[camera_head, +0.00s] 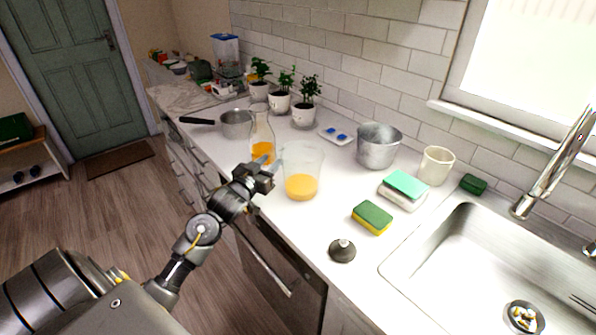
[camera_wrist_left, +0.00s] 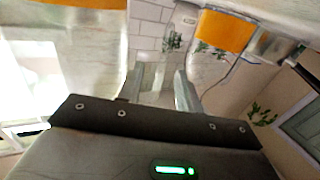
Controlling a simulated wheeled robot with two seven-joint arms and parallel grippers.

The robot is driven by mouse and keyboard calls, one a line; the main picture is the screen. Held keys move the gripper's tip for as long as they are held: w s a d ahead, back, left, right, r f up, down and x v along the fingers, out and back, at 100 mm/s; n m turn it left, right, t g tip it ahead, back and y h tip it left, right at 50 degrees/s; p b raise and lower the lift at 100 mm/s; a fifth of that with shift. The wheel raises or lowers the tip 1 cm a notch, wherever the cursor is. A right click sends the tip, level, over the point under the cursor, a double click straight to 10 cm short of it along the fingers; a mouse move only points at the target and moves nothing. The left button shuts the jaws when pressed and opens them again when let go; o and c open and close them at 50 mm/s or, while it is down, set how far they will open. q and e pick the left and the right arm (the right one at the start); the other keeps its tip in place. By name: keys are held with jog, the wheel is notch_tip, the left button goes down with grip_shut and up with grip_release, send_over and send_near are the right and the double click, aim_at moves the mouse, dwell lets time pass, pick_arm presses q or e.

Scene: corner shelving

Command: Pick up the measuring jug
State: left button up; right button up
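The measuring jug (camera_head: 303,165) is a clear, wide vessel with orange liquid in its lower part. It stands upright on the white counter. My left gripper (camera_head: 269,168) is close to the jug's left side, between it and a glass carafe (camera_head: 262,130) of orange liquid. In the left wrist view, the two fingers (camera_wrist_left: 168,92) are apart with nothing held between them. The jug's orange liquid appears large at that view's upper left (camera_wrist_left: 75,3), and another orange patch, likely the carafe's, at its top middle. Whether the gripper touches the jug is unclear. My right gripper is not in view.
A saucepan (camera_head: 236,124) and potted plants (camera_head: 304,116) stand behind. A metal bucket (camera_head: 377,148), a cup (camera_head: 436,166), sponges (camera_head: 372,216) and a dark stopper (camera_head: 342,250) are right of the jug. The sink (camera_head: 465,255) is at the lower right.

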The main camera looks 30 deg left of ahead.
pick_arm(q)
jog(key=shift+c, duration=0.3)
grip_shut()
jog(key=shift+r, duration=0.15)
